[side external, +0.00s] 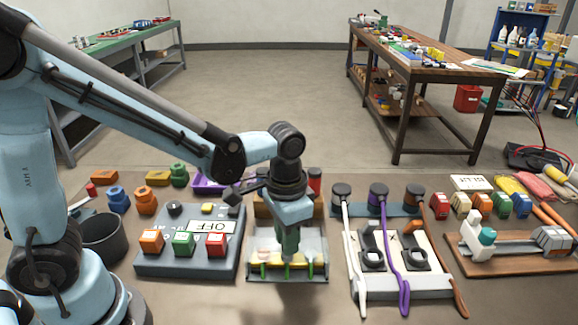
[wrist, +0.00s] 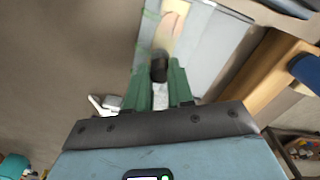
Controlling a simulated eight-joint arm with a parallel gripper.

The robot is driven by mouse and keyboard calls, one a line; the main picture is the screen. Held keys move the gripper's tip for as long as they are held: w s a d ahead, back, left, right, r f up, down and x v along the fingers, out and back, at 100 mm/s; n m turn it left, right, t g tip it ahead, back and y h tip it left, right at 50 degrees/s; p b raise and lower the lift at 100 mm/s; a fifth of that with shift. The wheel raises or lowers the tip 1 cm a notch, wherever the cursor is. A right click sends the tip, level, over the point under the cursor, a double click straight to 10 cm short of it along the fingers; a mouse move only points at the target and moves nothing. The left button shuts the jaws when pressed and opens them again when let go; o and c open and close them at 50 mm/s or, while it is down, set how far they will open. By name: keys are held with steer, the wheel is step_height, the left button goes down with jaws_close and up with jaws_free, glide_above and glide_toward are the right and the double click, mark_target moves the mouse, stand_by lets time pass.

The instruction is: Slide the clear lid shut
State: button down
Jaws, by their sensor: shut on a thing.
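A grey box (side external: 318,245) stands near the front middle of the bench in the side view. Green and yellow pieces show along its front. It also shows in the wrist view (wrist: 222,38), at the top. My gripper (side external: 288,258) points down over the box. In the wrist view its green fingers (wrist: 159,88) are shut on a small dark knob (wrist: 159,66). The clear lid itself is hard to make out, and my gripper hides part of the box. I cannot tell how far the lid covers it.
Left of the box is a grey button panel (side external: 150,262). Right of it is a cable panel (side external: 430,285) with upright white, purple and orange cables. A brown block (side external: 262,208) sits close behind the box. A dark cup (side external: 102,240) stands far left.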

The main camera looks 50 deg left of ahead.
steer(key=shift+s+d, duration=0.2)
steer(key=c, duration=1)
jaws_free()
steer(key=shift+o, duration=0.2)
steer(key=shift+a, duration=0.1)
step_height(320, 180, up, 12)
steer(key=shift+w+a, duration=0.1)
steer(key=s+a+f+n+t, duration=0.1)
steer(key=a+f+t, duration=0.1)
steer(key=a, duration=0.3)
steer(key=s+a+f+n+t, duration=0.2)
steer(key=a+t, duration=0.3)
steer(key=shift+s+n, duration=0.25)
steer(key=shift+n, duration=0.05)
